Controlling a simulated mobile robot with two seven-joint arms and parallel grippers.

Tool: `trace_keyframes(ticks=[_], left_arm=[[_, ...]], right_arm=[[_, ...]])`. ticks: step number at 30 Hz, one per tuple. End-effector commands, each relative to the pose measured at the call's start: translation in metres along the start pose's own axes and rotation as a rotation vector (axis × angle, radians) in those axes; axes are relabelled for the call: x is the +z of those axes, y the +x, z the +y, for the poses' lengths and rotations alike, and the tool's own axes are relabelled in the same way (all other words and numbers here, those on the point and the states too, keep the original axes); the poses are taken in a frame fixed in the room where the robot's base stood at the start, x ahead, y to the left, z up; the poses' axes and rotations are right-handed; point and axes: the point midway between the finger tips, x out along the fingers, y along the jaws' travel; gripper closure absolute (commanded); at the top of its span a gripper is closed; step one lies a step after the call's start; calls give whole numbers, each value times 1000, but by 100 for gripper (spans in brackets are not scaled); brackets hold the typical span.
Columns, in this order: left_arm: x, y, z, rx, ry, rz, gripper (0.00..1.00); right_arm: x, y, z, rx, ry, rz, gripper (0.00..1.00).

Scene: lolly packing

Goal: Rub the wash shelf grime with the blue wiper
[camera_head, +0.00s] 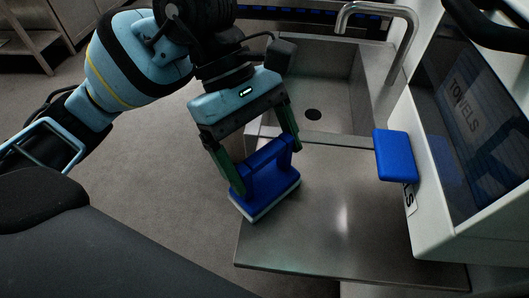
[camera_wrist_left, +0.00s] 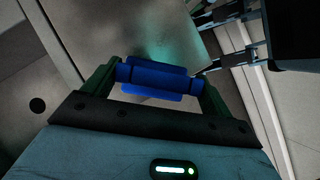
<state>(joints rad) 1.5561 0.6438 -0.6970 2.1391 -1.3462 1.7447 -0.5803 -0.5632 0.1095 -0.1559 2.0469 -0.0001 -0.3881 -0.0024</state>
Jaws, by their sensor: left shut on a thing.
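My left gripper (camera_head: 262,160) is shut on the handle of the blue wiper (camera_head: 265,183). The wiper has a blue body and a pale pad underneath. It is over the left edge of the steel wash shelf (camera_head: 340,225); I cannot tell whether the pad touches the shelf. In the left wrist view the wiper (camera_wrist_left: 155,78) lies between the green fingers of the gripper (camera_wrist_left: 158,80). A faint greenish smear of grime (camera_wrist_left: 172,40) shows on the shelf beyond it. In the head view only a dim green tint shows near the shelf's front edge. My right gripper does not show.
A steel sink (camera_head: 335,85) with a drain and a curved tap (camera_head: 378,15) lies behind the shelf. A white towel dispenser (camera_head: 440,215) stands on the right, with a blue block (camera_head: 396,155) jutting from it over the shelf. The middle of the shelf is clear.

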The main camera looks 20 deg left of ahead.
Motion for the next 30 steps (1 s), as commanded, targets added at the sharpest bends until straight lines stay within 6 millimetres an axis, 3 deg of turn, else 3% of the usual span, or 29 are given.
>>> trace_keyframes(ticks=[6, 14, 30], left_arm=[[-8, -6, 13, 1, -3, -1, 33], [-8, -7, 15, 1, 0, -1, 33], [11, 10, 36, -1, 0, -1, 33]], right_arm=[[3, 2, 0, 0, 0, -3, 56], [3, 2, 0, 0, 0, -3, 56], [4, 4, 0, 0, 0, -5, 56]])
